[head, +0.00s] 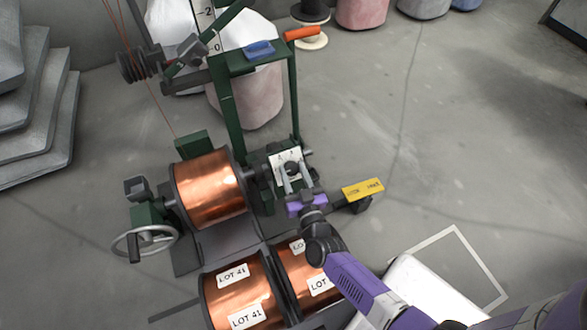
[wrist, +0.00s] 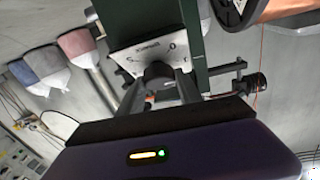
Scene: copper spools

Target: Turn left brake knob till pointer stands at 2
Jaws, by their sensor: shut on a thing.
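My gripper (head: 293,178) is at the white dial plate (head: 279,157) on the green stand, with its fingers closed around a dark round knob (head: 292,167). In the wrist view the knob (wrist: 158,72) sits between the two grey fingertips (wrist: 159,84), in front of the marked plate (wrist: 126,60). The fingers and knob hide part of the plate. A few dial marks show, but I cannot read where the pointer stands.
A copper spool (head: 208,188) is mounted left of the dial. Spools labelled LOT 41 (head: 238,290) lie in front. A yellow-labelled block (head: 362,189) sticks out just right of my gripper. A green frame (head: 228,115) stands behind. Open floor lies at right.

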